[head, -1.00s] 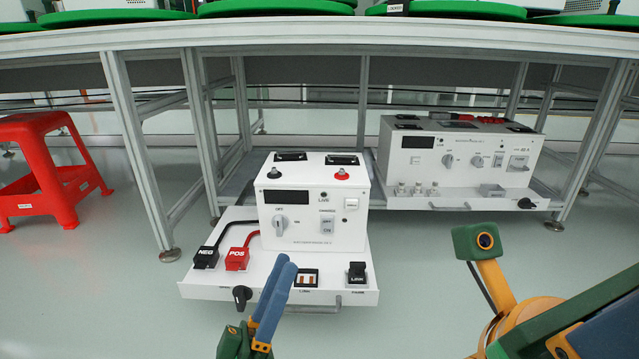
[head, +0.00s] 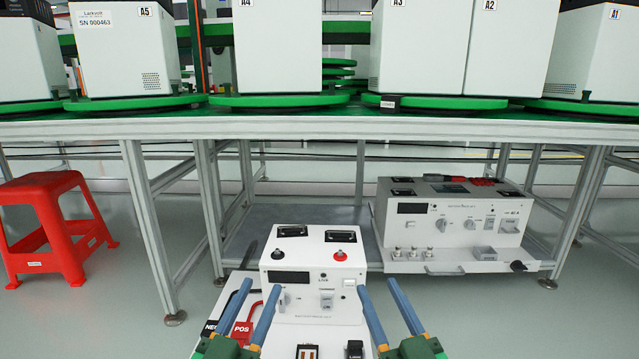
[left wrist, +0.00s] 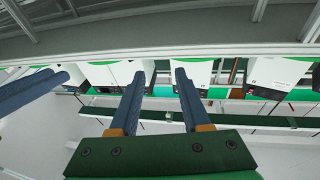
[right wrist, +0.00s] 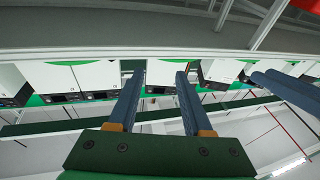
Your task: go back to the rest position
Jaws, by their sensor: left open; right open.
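My left gripper (head: 260,288) is at the bottom of the head view, in front of the left side of the white tester box (head: 312,258). Its two blue fingers are spread with nothing between them, as the left wrist view (left wrist: 159,76) also shows. My right gripper (head: 378,287) is beside it at the bottom, over the box's right side. Its fingers are apart and empty, also in the right wrist view (right wrist: 159,76). Both grippers point forward at about the same height. They hide parts of the box's front and its base.
A long table (head: 300,128) carries green turntables (head: 280,100) with white units (head: 280,45). A second tester (head: 455,230) sits on the right under the table. Black and red POS (head: 241,334) connectors lie on the near box's base. A red stool (head: 45,225) stands left on clear floor.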

